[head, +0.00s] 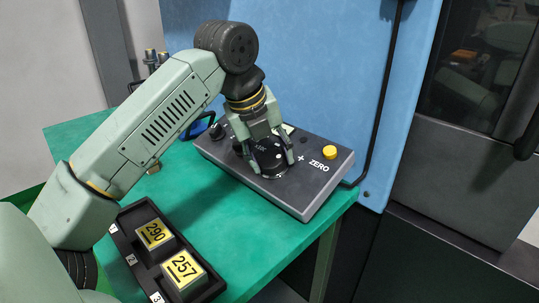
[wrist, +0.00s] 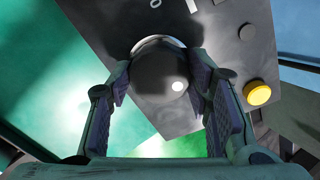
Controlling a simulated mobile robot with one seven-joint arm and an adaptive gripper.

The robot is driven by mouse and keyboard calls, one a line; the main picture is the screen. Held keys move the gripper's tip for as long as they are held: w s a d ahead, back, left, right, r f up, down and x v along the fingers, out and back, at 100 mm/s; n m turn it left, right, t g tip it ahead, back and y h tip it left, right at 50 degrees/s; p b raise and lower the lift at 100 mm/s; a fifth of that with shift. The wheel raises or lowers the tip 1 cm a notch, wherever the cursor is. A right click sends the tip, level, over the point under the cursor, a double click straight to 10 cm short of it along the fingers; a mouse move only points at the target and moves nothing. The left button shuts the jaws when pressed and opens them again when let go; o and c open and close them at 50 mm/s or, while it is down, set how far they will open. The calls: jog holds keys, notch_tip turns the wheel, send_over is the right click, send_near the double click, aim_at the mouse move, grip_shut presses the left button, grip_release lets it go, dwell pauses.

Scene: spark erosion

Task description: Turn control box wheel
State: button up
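The grey control box (head: 315,190) lies on the green table. Its round black wheel (head: 268,160) is on the top face, left of a white plus sign and the word ZERO. In the wrist view the wheel (wrist: 160,72) looks dark and rounded, with a bright spot on it. My gripper (head: 266,150) is down at the wheel from above. In the wrist view its fingers (wrist: 161,85) are spread to either side of the wheel, close to its rim. I cannot tell whether both pads touch it. The wheel's far-left side is partly hidden by a finger in the head view.
A yellow button (head: 329,152) sits on the box to the right of the wheel. A black tray (head: 132,216) with blocks marked 290 (head: 154,234) and 257 (head: 183,270) is at the front left. A blue machine panel (head: 310,60) rises behind the box.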

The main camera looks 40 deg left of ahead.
jog(key=o, duration=0.4)
jog(key=v, duration=1.2)
